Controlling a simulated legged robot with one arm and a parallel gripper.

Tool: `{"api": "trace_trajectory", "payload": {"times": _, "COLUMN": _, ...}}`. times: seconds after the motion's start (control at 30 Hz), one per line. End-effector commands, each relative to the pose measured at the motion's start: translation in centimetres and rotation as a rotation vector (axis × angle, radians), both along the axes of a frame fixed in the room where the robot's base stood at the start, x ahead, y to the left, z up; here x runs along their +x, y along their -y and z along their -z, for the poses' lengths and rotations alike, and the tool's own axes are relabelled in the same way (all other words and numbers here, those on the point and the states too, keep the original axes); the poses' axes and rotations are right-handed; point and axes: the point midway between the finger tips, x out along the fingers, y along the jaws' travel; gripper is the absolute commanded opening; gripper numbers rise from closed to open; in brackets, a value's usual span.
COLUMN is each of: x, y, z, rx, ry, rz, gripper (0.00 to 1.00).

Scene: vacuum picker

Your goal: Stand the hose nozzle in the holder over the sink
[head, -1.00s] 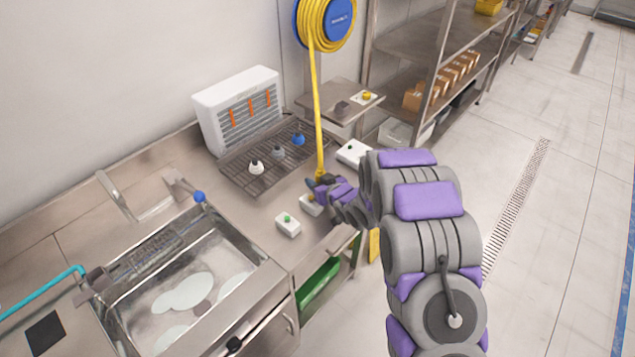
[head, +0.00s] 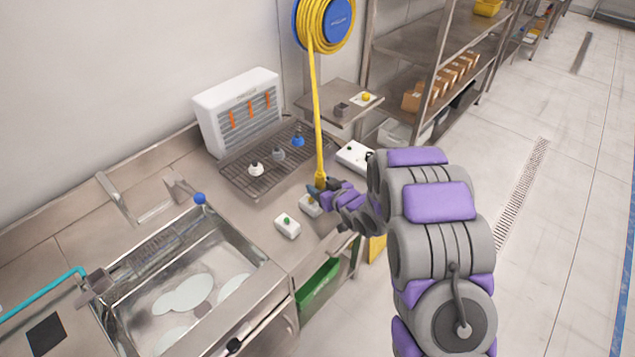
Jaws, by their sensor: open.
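A yellow hose (head: 317,120) hangs from the wall reel down to the steel counter. Its yellow lower end (head: 320,179) is beside my gripper (head: 316,190). My gripper is small in view and open, above the counter's right part; I cannot tell whether it touches the hose end. A teal hose (head: 45,293) runs in from the left edge to a grey block (head: 98,281) on the sink's left rim. I cannot tell for sure which part is the nozzle or the holder. The steel sink (head: 262,262) lies at the lower left.
A wire rack (head: 235,172) holds several small coloured pieces before a white heater-like unit (head: 238,108). A tap (head: 180,184) with a blue knob is behind the sink. Shelves (head: 425,45) stand right; the floor is clear.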

Motion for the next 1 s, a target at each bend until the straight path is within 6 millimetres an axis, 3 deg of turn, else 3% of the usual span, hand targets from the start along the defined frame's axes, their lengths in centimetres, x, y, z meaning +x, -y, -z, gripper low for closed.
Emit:
{"api": "trace_trajectory", "payload": {"times": 0.4, "x": -5.6, "y": 3.9, "z": -3.0, "rx": -0.001, "ry": 0.001, "rz": 0.001, "gripper": 0.64}}
{"api": "trace_trajectory", "payload": {"times": 0.83, "x": -6.5, "y": 4.7, "z": -3.6, "rx": -0.013, "ry": -0.003, "rz": 0.006, "gripper": 0.64}}
{"api": "trace_trajectory", "payload": {"times": 1.0, "x": -6.7, "y": 7.7, "z": -5.0, "rx": -0.125, "ry": -0.061, "rz": 0.083, "gripper": 0.64}}
